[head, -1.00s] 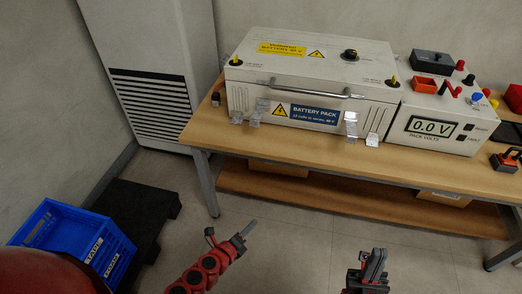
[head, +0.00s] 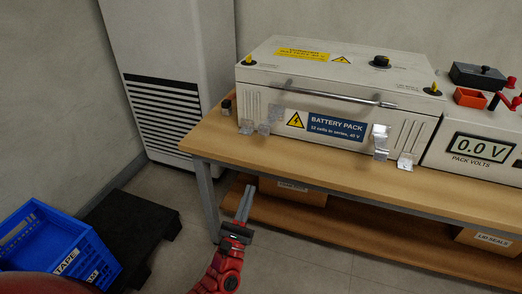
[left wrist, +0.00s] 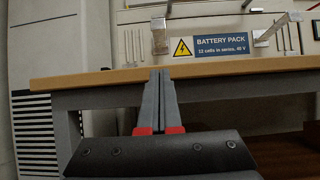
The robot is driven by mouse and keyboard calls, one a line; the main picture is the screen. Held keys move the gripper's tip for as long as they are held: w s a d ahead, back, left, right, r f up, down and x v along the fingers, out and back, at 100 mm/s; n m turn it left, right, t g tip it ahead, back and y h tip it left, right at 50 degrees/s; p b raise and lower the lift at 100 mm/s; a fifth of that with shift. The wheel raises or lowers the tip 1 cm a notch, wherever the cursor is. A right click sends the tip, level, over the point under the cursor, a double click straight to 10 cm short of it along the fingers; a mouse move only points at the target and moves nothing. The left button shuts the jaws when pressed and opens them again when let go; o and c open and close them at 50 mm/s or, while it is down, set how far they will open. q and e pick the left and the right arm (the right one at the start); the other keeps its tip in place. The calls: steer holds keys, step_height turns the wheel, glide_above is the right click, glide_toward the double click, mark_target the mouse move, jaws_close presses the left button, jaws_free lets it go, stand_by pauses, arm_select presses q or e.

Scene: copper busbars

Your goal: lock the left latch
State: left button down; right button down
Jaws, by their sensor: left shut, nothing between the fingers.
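The white battery pack case (head: 320,85) stands on the bench. The left latch (head: 275,112) is a small silver metal piece at the left of its front face; it also shows in the left wrist view (left wrist: 159,36). Whether it is locked I cannot tell. The right latch (head: 381,138) is a silver piece standing out from the front, right of the blue label; it also shows in the left wrist view (left wrist: 272,30). My left gripper (head: 249,190) is shut and empty, in front of and below the bench edge, apart from the latch. Its fingertips (left wrist: 160,72) point toward the case. My right gripper is out of view.
The wooden bench top (head: 215,138) has a bare strip before the case. A meter box (head: 480,150) stands right of the case. A bar handle (head: 330,92) juts from the case front. A blue crate (head: 50,250) and a white cabinet (head: 165,50) are at left.

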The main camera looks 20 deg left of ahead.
mark_target(259, 163)
arm_select(q)
steer(key=shift+w, duration=0.1)
steer(key=b+x, duration=0.2)
steer(key=x, duration=0.7)
steer(key=shift+w+r, duration=0.1)
steer(key=shift+w, duration=0.05)
steer(key=shift+w+r, duration=0.2)
steer(key=shift+r, duration=0.5)
steer(key=shift+w+r, duration=0.2)
steer(key=shift+r, duration=0.55)
steer(key=shift+w+r, duration=0.25)
steer(key=shift+r, duration=0.45)
